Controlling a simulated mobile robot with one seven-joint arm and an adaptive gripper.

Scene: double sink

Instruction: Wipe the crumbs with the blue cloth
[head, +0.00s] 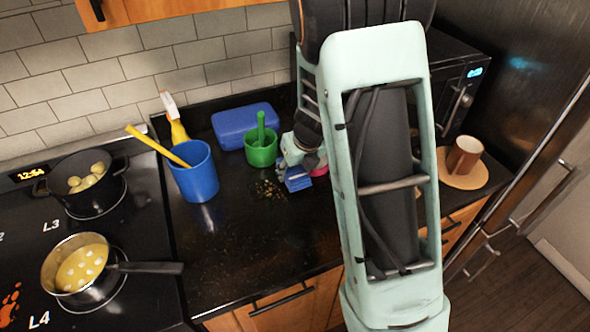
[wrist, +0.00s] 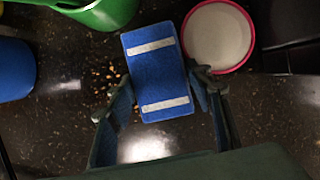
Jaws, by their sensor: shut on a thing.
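The blue cloth (wrist: 157,75) is a small block-like piece with two white stripes. My gripper (wrist: 165,92) is shut on it, one finger on each side. In the head view the blue cloth (head: 298,182) shows under my gripper (head: 297,164), low over or on the dark counter; I cannot tell whether it touches. The crumbs (head: 268,188) are small tan bits on the counter just left of the cloth. In the wrist view the crumbs (wrist: 111,74) lie close to the cloth's left edge, by the left finger; some may be hidden under the cloth or finger.
A green cup with a green stick (head: 260,152) stands behind the crumbs. A pink-rimmed white bowl (wrist: 219,38) is close to the right finger. A blue container (head: 195,175) stands left, a blue box (head: 238,128) behind. The front counter (head: 230,250) is clear.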

